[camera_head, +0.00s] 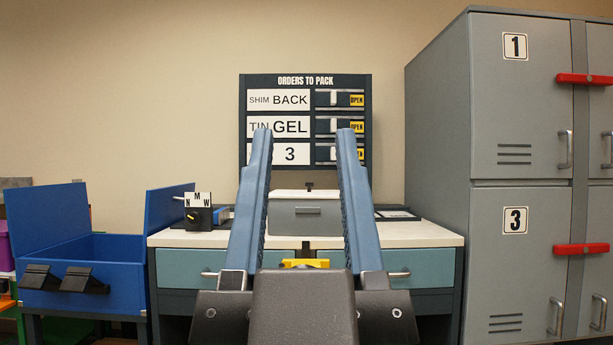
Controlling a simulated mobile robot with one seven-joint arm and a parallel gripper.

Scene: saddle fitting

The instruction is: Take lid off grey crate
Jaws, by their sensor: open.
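The grey crate (295,222) stands on the white bench top, with a handle on its front face. Its pale lid (291,193) lies on top, with a small dark knob (309,186) near its middle. My gripper (304,140) fills the middle of the view, its two long blue fingers wide apart and empty. The fingers appear on either side of the crate in the picture and hide its side edges. I cannot tell how far the crate is beyond them.
The bench (420,232) has teal drawers. A blue box (110,290) with raised flaps stands at left. A dial marked N, M, W (197,212) sits on the bench's left. Grey lockers (440,150) rise at right. An orders board (305,82) hangs behind.

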